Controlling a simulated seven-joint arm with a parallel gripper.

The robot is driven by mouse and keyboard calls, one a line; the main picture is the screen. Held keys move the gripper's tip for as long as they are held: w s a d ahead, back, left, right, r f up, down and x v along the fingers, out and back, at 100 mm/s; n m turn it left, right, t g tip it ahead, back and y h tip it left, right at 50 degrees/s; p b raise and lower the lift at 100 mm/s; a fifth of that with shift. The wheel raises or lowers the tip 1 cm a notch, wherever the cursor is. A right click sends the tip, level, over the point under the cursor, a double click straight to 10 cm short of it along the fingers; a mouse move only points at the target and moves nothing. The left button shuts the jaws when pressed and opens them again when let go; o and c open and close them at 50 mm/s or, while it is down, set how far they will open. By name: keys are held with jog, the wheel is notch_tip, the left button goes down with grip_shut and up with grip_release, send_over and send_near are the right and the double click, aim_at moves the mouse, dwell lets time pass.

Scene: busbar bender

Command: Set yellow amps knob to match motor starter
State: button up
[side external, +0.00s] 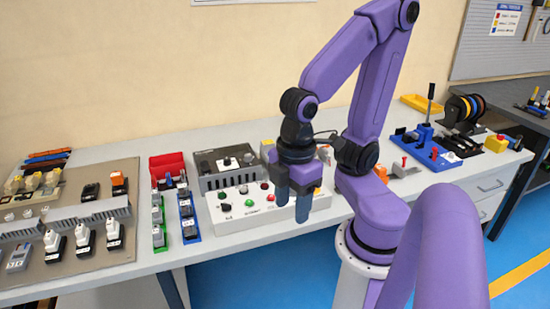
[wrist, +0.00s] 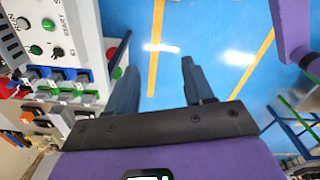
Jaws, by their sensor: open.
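My gripper (side external: 292,212) points down at the front right of a white control box, its two fingers apart. In the wrist view my gripper (wrist: 158,68) is open with nothing between its fingers, over blue floor. The white control box (side external: 240,218) carries green and red buttons and black knobs; part of it shows in the wrist view (wrist: 88,25). A dark grey box (side external: 205,180) with a knob (side external: 227,161) on its light panel stands behind it. I cannot make out a yellow amps knob; my gripper hides part of this area. I cannot tell which device is the motor starter.
Small modules stand in blue (side external: 190,232) and green (side external: 159,242) racks left of the box. A panel (side external: 85,270) of white and orange devices lies farther left. A blue bending tool (side external: 432,152) and cable reels (side external: 465,108) stand at right. The bench's front edge is close.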

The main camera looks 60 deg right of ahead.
jog(key=w+d+r+m, duration=0.2)
jog(key=w+d, duration=0.1)
jog(key=w, duration=1.1)
jog(key=w+d+m, duration=0.2)
jog(key=w+d, duration=0.4)
jog(key=d, duration=0.5)
jog(key=w+d+m, duration=0.1)
jog(key=w+d, duration=0.4)
jog(key=d, duration=0.6)
jog(key=s+d+f+m, duration=0.1)
jog(key=s+d+f, duration=0.1)
jog(key=d, duration=0.6)
jog(key=s+d+f+m, duration=0.1)
jog(key=d, duration=0.7)
notch_tip(320, 180, down, 17)
jog(key=shift+s+d+r, duration=0.1)
jog(key=shift+d+r, duration=0.05)
jog(key=shift+c, duration=0.3)
grip_shut()
